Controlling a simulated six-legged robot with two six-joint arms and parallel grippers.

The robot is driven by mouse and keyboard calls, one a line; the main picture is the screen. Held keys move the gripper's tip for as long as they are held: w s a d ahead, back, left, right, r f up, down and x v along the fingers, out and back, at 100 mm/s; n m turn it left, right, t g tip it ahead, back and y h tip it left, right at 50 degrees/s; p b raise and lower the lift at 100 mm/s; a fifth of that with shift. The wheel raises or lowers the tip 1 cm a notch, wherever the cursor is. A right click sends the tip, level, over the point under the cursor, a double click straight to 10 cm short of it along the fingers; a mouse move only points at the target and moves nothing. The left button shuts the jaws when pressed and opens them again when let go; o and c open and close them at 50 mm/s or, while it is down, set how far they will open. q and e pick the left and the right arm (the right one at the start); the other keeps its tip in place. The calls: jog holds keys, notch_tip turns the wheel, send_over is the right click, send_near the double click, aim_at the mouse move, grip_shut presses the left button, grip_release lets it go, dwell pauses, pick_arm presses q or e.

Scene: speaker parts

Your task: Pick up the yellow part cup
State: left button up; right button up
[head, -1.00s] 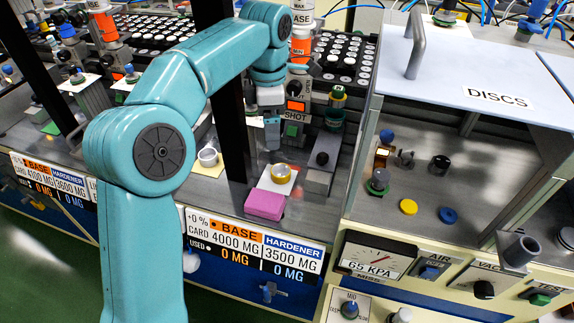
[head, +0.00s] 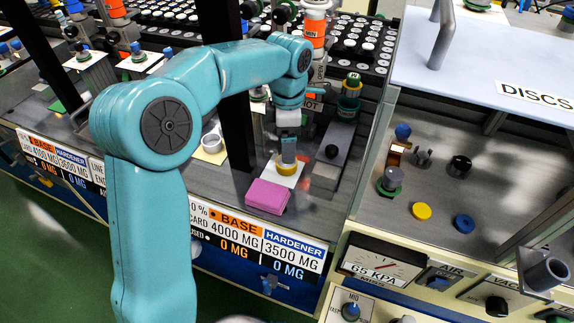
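The yellow part cup (head: 285,168) is a small, low, round cup sitting on a white card (head: 283,181) on the grey bench, behind a pink block. My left gripper (head: 288,158) reaches in from the left and points straight down at the cup. Its fingertips are at the cup's rim and overlap its upper part in the picture. Whether the fingers touch the cup, and how far apart they are, is too small to tell. My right gripper is not in view.
The pink block (head: 267,196) lies just in front of the card. A dark post (head: 238,110) stands close on the left, with a white cup (head: 211,142) beyond it.

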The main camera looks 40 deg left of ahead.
pick_arm(q)
jog(key=shift+f, duration=0.7)
notch_tip(320, 180, down, 5)
jog(key=shift+s+r, duration=0.1)
jog(key=shift+s, duration=0.05)
jog(key=c, duration=1.3)
jog(key=shift+r, duration=0.1)
notch_tip(320, 180, up, 20)
jog(key=p, duration=0.3)
